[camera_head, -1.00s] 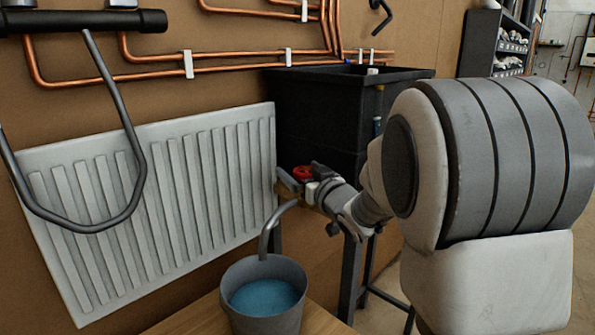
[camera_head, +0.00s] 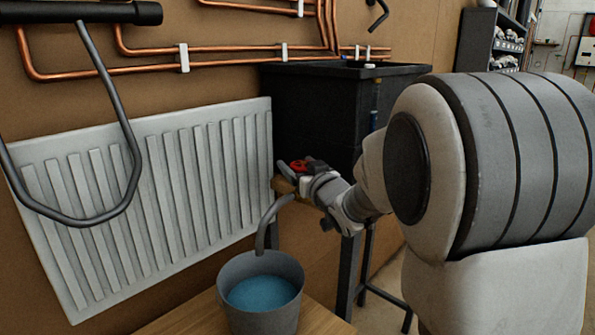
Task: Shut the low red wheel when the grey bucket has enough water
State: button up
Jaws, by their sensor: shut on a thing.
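The low red wheel (camera_head: 299,166) sits on a brass valve (camera_head: 284,186) at the radiator's right edge. My gripper (camera_head: 306,172) is shut on the red wheel, and its jaws and wrist hide part of it. The grey bucket (camera_head: 236,318) stands below, to the left of my arm, with blue water (camera_head: 262,293) in it. The water surface lies below the rim. A grey spout (camera_head: 268,222) curves from the valve down to the bucket's back rim. I cannot tell whether water is flowing from it.
A white radiator (camera_head: 150,205) hangs on the brown wall. A black tank (camera_head: 315,110) stands behind the valve on a dark stand (camera_head: 348,270). Copper pipes (camera_head: 230,62) run above. A bent dark bar (camera_head: 105,75) hangs at left. The bucket stands on a wooden surface (camera_head: 318,322).

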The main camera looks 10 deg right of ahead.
jog(key=shift+d+m+h+b, duration=0.1)
jog(key=shift+m+h+b, duration=0.3)
jog(key=shift+h+b, duration=0.15)
jog(key=o, duration=1.3)
jog(key=s, duration=0.5)
jog(key=s+d, duration=0.1)
jog(key=s, duration=0.5)
jog(key=s+d, duration=0.1)
jog(key=s, duration=0.5)
jog(key=shift+s+d, duration=0.1)
jog(key=shift+d, duration=0.1)
jog(key=shift+r, duration=0.1)
